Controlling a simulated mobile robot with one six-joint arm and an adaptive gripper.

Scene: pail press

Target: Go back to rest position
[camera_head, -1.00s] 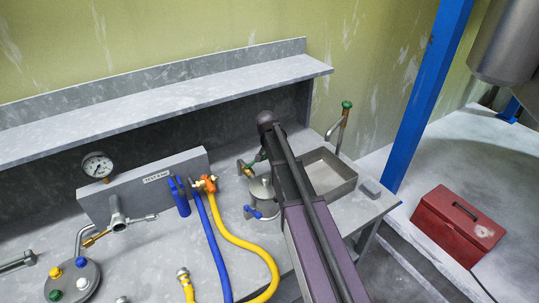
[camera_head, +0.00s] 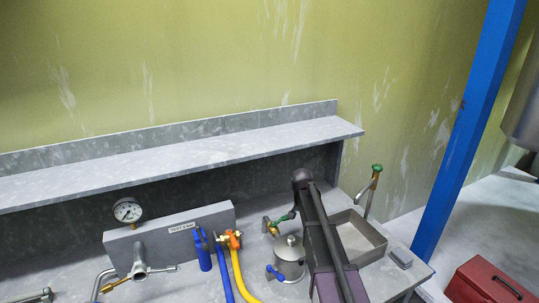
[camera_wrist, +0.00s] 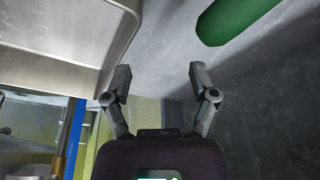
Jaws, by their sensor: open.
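My gripper (camera_wrist: 159,70) shows in the wrist view with its two dark fingers spread apart and nothing between them. In the head view my raised arm hides the gripper. The arm stands in front of the bench, between a small lidded metal pail (camera_head: 289,262) on its left and a metal sink basin (camera_head: 362,238) on its right. The wrist view shows a pale metal wall and rim (camera_wrist: 60,45) at upper left, likely the basin, and a rounded green object (camera_wrist: 235,18) at upper right. Both are apart from the fingers.
A grey shelf (camera_head: 180,157) runs above the bench. A gauge (camera_head: 127,210), a labelled block (camera_head: 180,232), a blue hose (camera_head: 222,275) and a yellow hose (camera_head: 240,280) lie left. A green-topped tap (camera_head: 373,190), a blue post (camera_head: 470,130) and a red toolbox (camera_head: 490,283) stand right.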

